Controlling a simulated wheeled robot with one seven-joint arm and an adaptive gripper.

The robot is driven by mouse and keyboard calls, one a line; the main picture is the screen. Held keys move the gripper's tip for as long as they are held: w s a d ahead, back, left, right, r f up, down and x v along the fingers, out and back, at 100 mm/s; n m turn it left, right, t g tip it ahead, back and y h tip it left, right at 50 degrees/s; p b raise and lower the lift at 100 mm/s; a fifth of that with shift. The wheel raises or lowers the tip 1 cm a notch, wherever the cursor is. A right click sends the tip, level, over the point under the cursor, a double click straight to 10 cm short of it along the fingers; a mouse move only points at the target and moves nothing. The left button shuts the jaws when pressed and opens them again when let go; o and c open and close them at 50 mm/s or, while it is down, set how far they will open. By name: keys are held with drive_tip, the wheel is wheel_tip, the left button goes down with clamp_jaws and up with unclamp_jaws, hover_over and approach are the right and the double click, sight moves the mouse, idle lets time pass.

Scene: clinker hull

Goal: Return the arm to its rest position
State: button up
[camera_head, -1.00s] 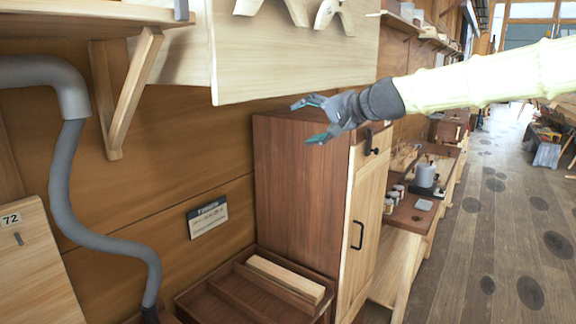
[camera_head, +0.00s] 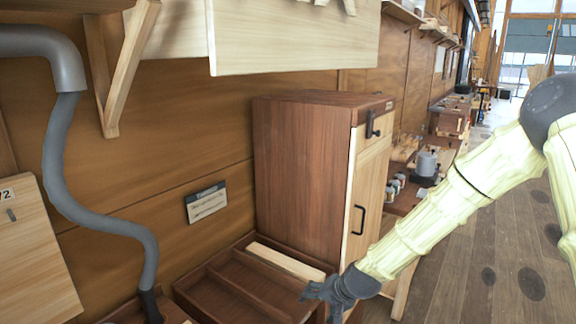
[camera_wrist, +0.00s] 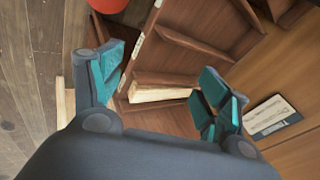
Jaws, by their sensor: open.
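My gripper (camera_head: 322,290) is low in the head view, in front of the cabinet's foot and over the right end of the compartmented wooden tray (camera_head: 203,287). In the wrist view my gripper (camera_wrist: 160,85) shows its teal finger pads spread wide apart. It is open and nothing is between the pads. A pale wood block (camera_head: 285,261) lies in the tray; it also shows beyond the fingers in the wrist view (camera_wrist: 160,93). My arm slopes down from the right edge of the head view to the gripper.
A tall brown cabinet (camera_head: 302,170) with a pale door stands behind the tray. A grey hose (camera_head: 62,190) hangs at left. A pale board (camera_head: 290,45) overhangs the cabinet. A workbench with jars (camera_head: 396,184) stands further back. A red round thing (camera_wrist: 108,5) shows in the wrist view.

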drive_tip(key=s+d+f+n+g+h+b, duration=0.1)
drive_tip(key=s+d+f+b, duration=0.15)
drive_tip(key=s+f, duration=0.8)
drive_tip(key=s+d+f+n+g+h+b, duration=0.15)
drive_tip(key=s+d+f, duration=0.25)
drive_tip(key=s+f, duration=0.65)
drive_tip(key=s+d+f+g, duration=0.1)
drive_tip(key=s+d+f, duration=0.1)
drive_tip(key=s, duration=0.5)
drive_tip(key=s+d+f+n+g+h+b, duration=0.1)
drive_tip(key=s+d+f, duration=0.1)
drive_tip(key=s+f, duration=0.3)
drive_tip(key=s+d+f+n+g+h+b, duration=0.1)
drive_tip(key=s+d+f, duration=0.2)
drive_tip(key=s, duration=0.7)
drive_tip(key=shift+f, duration=0.55)
drive_tip(key=shift+d, duration=0.1)
